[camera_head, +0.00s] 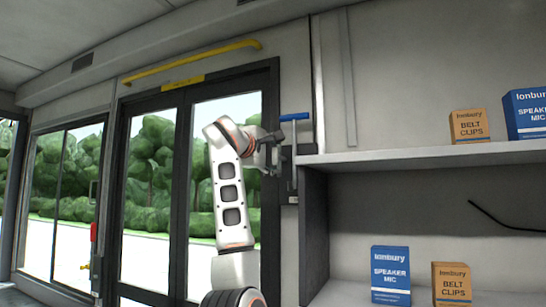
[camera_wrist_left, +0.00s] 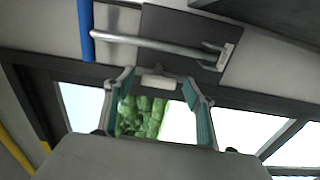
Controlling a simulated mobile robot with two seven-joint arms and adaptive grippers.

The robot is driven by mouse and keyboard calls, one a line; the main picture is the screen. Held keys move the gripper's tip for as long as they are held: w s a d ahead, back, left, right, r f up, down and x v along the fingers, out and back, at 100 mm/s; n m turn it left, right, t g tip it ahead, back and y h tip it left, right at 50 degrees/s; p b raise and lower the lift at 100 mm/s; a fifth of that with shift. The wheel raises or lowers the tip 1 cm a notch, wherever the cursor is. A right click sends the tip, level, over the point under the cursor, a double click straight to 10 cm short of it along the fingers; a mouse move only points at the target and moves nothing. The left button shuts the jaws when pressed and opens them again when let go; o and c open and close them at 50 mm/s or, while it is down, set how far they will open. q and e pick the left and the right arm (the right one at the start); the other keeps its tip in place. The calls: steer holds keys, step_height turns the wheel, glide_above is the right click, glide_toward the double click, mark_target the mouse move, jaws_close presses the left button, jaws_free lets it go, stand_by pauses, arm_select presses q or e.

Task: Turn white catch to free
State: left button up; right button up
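A small pale piece (camera_wrist_left: 158,82), which looks like the white catch, shows in the left wrist view on a dark strip between my fingertips. I cannot tell whether they touch it. My left gripper (camera_head: 276,152) is open beside the door frame in the head view. Its two teal-padded fingers also show apart in the left wrist view (camera_wrist_left: 161,88). A blue handle (camera_head: 294,117) sits just above the gripper, and also shows at the left of the wrist view (camera_wrist_left: 86,30). A metal rod (camera_wrist_left: 150,44) runs from near it to a bracket. My right gripper is not in view.
Glazed dark-framed doors (camera_head: 180,190) stand behind my left arm, under a yellow rail (camera_head: 190,62). Just right of the gripper, shelves (camera_head: 420,154) hold blue speaker mic boxes (camera_head: 390,275) and orange belt clips boxes (camera_head: 468,126).

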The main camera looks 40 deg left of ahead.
arm_select(q)
steer(key=shift+s, duration=0.1)
steer(key=shift+s, duration=0.25)
steer(key=v, duration=1.1)
steer(key=shift+s+d, duration=0.2)
steer(key=shift+d, duration=0.05)
